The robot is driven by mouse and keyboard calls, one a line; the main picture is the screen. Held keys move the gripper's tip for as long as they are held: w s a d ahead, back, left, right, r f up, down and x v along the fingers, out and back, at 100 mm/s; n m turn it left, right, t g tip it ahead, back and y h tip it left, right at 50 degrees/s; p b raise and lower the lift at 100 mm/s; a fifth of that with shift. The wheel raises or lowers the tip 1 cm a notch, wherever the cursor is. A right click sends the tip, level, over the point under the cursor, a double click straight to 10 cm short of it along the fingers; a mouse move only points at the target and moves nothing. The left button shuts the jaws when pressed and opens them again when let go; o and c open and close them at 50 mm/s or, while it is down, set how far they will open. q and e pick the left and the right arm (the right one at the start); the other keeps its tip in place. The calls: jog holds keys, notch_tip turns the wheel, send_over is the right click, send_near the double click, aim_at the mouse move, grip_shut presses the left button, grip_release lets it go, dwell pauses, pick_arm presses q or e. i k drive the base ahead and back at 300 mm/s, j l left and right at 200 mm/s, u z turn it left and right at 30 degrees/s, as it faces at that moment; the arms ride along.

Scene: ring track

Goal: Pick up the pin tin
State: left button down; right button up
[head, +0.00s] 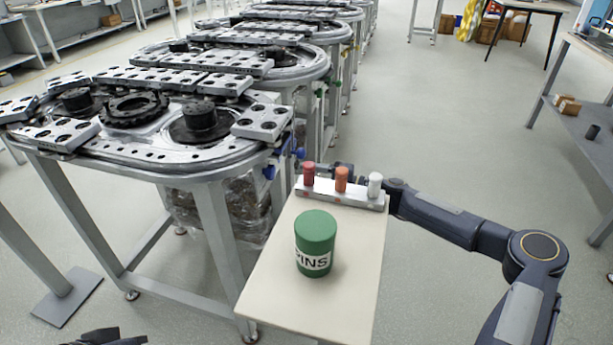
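The pin tin (316,244) is a green cylinder with a white label reading "PINS". It stands upright on a small cream table (275,285). No gripper touches it. My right arm comes in from the right, and its end with the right gripper (345,170) lies behind the peg rack at the table's far edge, mostly hidden. Its fingers cannot be made out. A dark part of my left gripper (108,338) shows at the bottom left edge, well away from the tin and cut off by the frame.
A grey rack (342,195) with red, orange and white pegs sits at the far end of the cream table. A ring track (150,115) on metal legs stands close on the left. A shelf unit (585,120) is at right. The table around the tin is clear.

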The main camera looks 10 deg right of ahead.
aim_at(315, 231)
jog(key=k+l, duration=0.1)
jog(key=l, duration=0.25)
jog(key=k+l, duration=0.1)
jog(key=l, duration=0.25)
jog(key=k+l, duration=0.1)
jog(key=l, duration=0.25)
jog(key=k+l, duration=0.1)
jog(key=l, duration=0.25)
